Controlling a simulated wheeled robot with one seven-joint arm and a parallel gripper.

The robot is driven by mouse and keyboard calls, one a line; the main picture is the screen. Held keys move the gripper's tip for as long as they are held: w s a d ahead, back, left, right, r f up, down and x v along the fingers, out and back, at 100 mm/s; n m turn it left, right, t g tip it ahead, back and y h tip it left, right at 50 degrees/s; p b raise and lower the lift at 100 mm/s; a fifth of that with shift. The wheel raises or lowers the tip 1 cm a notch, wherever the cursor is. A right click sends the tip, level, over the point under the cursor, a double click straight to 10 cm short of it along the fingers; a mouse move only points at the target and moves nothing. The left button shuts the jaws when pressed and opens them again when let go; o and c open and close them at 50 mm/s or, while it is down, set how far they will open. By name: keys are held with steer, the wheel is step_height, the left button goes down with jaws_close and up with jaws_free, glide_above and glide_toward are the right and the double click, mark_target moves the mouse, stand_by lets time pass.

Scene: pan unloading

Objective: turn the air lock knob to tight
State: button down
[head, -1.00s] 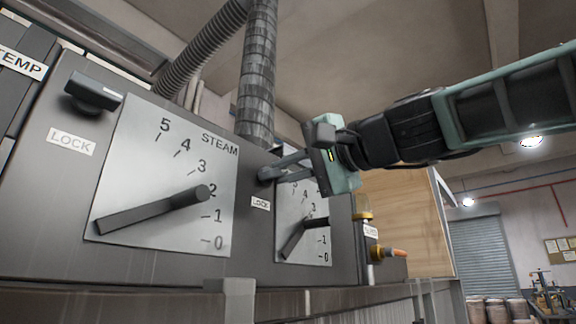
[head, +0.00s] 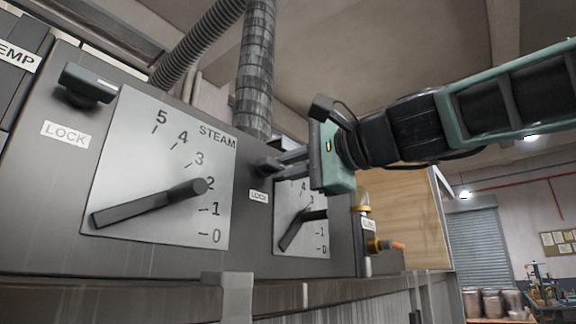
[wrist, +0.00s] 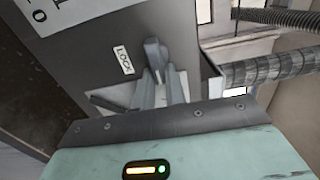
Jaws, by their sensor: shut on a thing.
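A small dark knob (head: 268,165) sits above a LOCK label (head: 258,196) on the right part of the grey panel. My gripper (head: 276,163) reaches it from the right and is shut on it. In the wrist view, the knob (wrist: 152,50) stands between the tips of my fingers (wrist: 158,72), beside the LOCK label (wrist: 124,60). A second dark knob (head: 86,86) is above another LOCK label (head: 65,134) at the left. No label reading "air" or "tight" is legible, and my fingers partly hide the held knob.
A large STEAM dial (head: 150,205) with a dark lever is left of my gripper. A smaller dial (head: 302,225) lies just below my gripper. Ribbed pipes (head: 255,75) rise behind the panel. A brass valve fitting (head: 378,245) is at lower right.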

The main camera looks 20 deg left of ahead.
steer(key=c, duration=1.4)
jaws_free()
steer(key=shift+c, duration=0.2)
steer(key=shift+d, duration=0.1)
steer(key=b+v, duration=0.7)
steer(key=v, duration=1)
steer(key=shift+d+f, duration=0.1)
